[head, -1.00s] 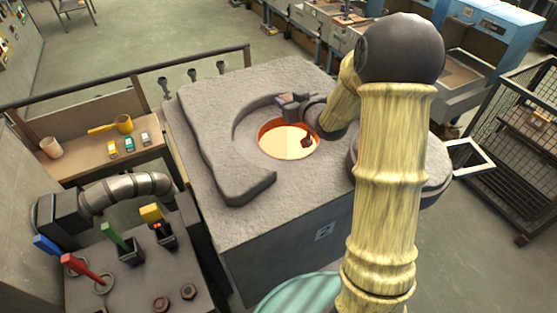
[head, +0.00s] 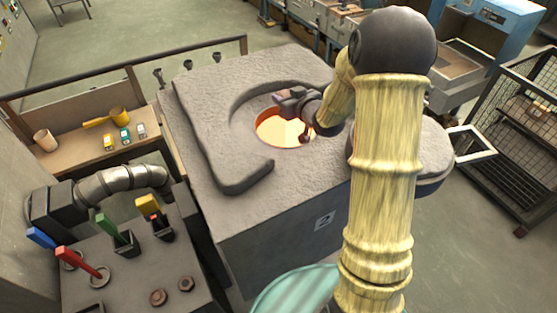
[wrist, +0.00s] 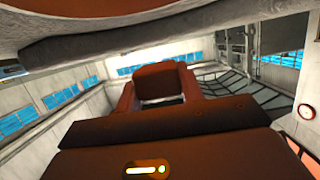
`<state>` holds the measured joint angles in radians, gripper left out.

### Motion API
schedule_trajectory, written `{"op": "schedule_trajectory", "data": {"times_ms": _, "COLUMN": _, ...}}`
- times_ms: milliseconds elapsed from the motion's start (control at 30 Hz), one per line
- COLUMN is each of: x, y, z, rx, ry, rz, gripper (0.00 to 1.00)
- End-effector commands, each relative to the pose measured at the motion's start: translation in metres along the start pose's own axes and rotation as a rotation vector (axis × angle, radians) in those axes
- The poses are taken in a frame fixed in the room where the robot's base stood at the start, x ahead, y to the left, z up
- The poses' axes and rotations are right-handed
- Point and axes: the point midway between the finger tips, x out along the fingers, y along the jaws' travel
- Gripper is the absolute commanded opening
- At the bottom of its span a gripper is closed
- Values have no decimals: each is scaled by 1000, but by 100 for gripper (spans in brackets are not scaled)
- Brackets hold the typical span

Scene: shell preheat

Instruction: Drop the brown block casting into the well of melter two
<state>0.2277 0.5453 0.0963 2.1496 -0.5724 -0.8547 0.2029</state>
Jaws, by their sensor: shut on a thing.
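Melter two is the grey rough-topped block (head: 205,115), with a plate marked 2 (head: 323,221) on its front. Its round well (head: 275,128) is open and glows orange. My gripper (head: 283,98) is at the well's far rim, with my wrist coming in from the right and covering part of the opening. In the wrist view my gripper (wrist: 158,90) is shut on the brown block casting (wrist: 158,72), which sits between its two reddish fingers. In the head view the casting is too small to make out surely. A small dark red part shows against the glow.
A raised curved grey wall (head: 245,175) rings the well's left side. A round grey slab (head: 425,160) lies right of the melter, partly behind my arm. Levers stand on the console (head: 130,270) at left. A mesh cage (head: 510,130) stands at right.

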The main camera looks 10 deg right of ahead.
Motion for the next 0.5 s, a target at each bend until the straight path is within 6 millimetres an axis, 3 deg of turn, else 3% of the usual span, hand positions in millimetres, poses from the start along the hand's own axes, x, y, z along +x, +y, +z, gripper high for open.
{"op": "schedule_trajectory", "data": {"times_ms": 33, "x": 3, "y": 0, "z": 10, "rx": 0, "ry": 0, "rz": 0, "gripper": 12}}
{"op": "schedule_trajectory", "data": {"times_ms": 200, "x": 7, "y": 0, "z": 22, "rx": 0, "ry": 0, "rz": 0, "gripper": 12}}
{"op": "schedule_trajectory", "data": {"times_ms": 500, "x": 7, "y": 0, "z": 23, "rx": 0, "ry": 1, "rz": 0, "gripper": 12}}
